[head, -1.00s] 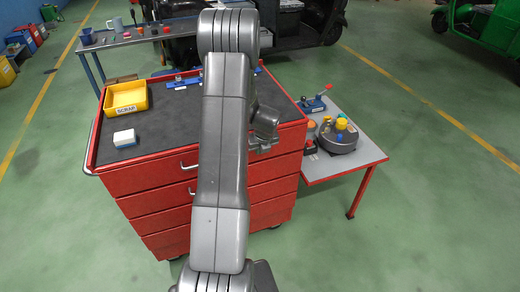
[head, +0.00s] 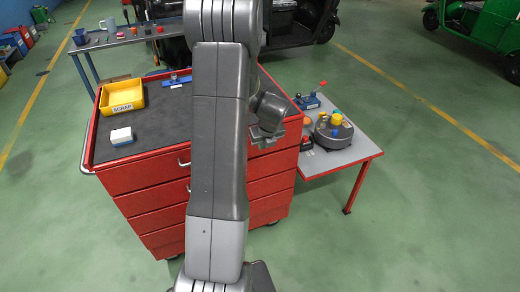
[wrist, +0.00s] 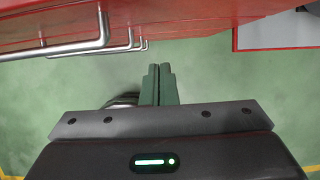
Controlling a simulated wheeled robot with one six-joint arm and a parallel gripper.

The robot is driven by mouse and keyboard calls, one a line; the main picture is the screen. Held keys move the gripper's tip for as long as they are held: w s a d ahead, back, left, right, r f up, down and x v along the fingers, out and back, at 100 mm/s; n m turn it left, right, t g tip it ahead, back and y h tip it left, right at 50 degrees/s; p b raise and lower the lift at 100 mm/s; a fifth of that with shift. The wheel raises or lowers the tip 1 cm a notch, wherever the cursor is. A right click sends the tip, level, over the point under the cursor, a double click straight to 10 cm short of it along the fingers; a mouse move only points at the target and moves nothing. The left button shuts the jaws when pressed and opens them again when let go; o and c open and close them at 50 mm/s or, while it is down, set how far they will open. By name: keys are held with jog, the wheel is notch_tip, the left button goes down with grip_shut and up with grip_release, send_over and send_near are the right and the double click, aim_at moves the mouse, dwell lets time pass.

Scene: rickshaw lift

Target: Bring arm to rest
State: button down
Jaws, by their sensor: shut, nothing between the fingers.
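My arm rises through the middle of the head view, in front of the red drawer cabinet (head: 160,205). My gripper (head: 266,138) hangs beside the arm, near the cabinet's front right top edge. In the wrist view my gripper (wrist: 158,84) has its two dark fingers together with nothing between them. Green floor shows behind the fingers. Part of the cabinet top is hidden behind my arm.
The cabinet's drawer handles (wrist: 85,48) are close above the gripper in the wrist view. A yellow bin (head: 122,96) and a white-and-blue block (head: 121,136) lie on the cabinet. A side table (head: 355,155) holds a round grey device (head: 334,136). Front right floor is clear.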

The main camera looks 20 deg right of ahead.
aim_at(257, 147)
jog(key=v, duration=0.3)
jog(key=shift+s+r, duration=0.15)
jog(key=shift+r, duration=0.05)
jog(key=x, duration=0.3)
jog(key=w+x, duration=0.1)
jog(key=x, duration=0.3)
jog(key=w+r+x, duration=0.1)
jog(key=x, duration=0.3)
jog(key=shift+w+a+p, duration=0.1)
jog(key=shift+w+p, duration=0.15)
jog(key=shift+p, duration=0.05)
jog(key=shift+w, duration=0.6)
